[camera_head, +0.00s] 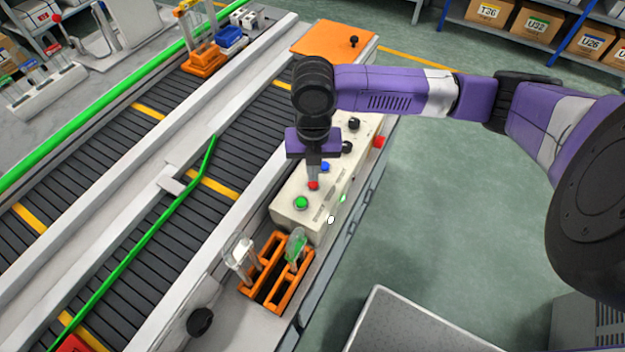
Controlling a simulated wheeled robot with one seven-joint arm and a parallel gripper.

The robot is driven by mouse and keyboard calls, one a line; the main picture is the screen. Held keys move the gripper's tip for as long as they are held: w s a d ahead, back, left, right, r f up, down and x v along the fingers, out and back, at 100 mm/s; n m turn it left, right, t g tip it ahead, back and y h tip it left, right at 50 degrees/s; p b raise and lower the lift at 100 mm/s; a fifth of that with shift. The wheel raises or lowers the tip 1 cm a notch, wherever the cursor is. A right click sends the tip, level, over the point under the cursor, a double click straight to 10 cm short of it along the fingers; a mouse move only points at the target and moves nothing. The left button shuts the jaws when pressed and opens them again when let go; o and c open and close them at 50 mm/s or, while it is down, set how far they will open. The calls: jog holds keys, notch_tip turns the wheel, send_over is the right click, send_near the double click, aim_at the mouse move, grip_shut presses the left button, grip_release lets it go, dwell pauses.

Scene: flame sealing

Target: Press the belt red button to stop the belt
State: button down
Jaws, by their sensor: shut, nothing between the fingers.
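The beige control box (285,214) sits on the near side of the belt (138,190). Its top carries a green button (301,202), a red button (313,186), a blue button (325,167) and black knobs (354,124). A larger red button (379,141) is on the box's far right side. My gripper (314,180) is shut and empty, pointing down with its tips right above or on the small red button; I cannot tell whether they touch. The gripper body hides part of the box top.
An orange rack (283,291) with glass tubes stands in front of the box. A green guide rail (130,258) crosses the belt. An orange plate (322,38) is behind the box. A grey cart (400,325) is at the bottom.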

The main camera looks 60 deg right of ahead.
jog(key=shift+f+b, duration=0.75)
jog(key=shift+f, duration=0.2)
dwell(0.7)
jog(key=shift+r, duration=0.15)
notch_tip(320, 180, up, 8)
jog(key=p, duration=0.6)
dwell(0.8)
